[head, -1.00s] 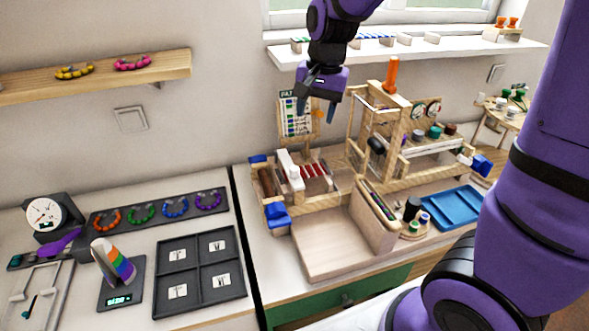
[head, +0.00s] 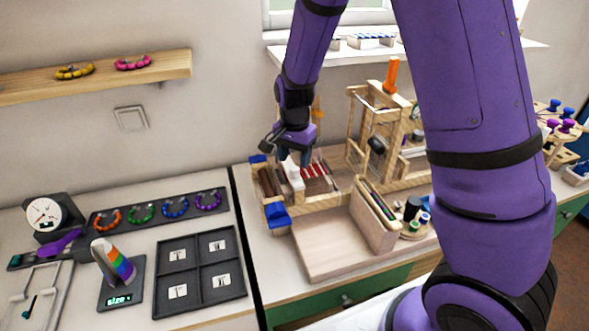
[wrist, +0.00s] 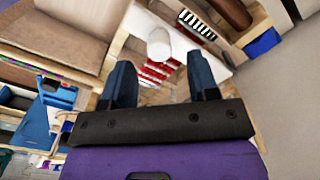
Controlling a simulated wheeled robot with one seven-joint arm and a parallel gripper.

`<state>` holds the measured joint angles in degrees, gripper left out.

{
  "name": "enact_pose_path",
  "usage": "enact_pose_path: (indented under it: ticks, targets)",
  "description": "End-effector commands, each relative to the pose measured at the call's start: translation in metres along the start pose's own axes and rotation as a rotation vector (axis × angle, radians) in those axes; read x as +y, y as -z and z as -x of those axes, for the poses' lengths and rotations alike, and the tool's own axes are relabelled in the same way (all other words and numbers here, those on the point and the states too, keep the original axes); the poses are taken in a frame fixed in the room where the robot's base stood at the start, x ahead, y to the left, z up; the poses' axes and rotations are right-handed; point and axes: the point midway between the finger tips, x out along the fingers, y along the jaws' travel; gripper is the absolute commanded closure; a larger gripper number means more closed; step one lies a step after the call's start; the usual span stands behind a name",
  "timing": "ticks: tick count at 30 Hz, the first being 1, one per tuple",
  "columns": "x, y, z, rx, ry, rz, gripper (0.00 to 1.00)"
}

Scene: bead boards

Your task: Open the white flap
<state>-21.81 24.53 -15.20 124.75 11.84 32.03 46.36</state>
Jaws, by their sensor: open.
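The white flap (head: 293,179) is part of the wooden bead rack at the back of the right-hand table; it seems lowered, but its exact angle is hard to tell. In the wrist view the white flap (wrist: 184,44) lies beyond my fingertips, with a round white knob (wrist: 158,44) standing on it. My gripper (head: 294,160) is just above the flap in the head view and partly hides its upper end. In the wrist view my gripper (wrist: 163,75) is open, its two blue fingers apart with nothing between them. The knob appears beyond the gap, not gripped.
Red bead rows (head: 315,170) lie right of the flap and a brown roller (head: 266,182) left of it. A blue block (head: 277,215) sits at the rack's front. A wooden frame (head: 362,125) stands to the right. The wooden tray (head: 325,245) in front is empty.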

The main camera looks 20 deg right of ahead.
Motion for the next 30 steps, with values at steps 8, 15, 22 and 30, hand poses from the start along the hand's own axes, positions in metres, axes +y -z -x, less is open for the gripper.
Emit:
enact_pose_path:
  ticks: [8,15,22,30]
  targets:
    - [0.001,0.0,-0.036,-0.001,-0.002,0.0,0.46]
    - [0.0,0.0,-0.044,0.0,0.0,0.001,0.46]
    - [0.0,0.0,-0.043,0.0,0.0,0.001,0.57]
    - [0.0,0.0,-0.043,0.0,0.0,0.001,1.0]
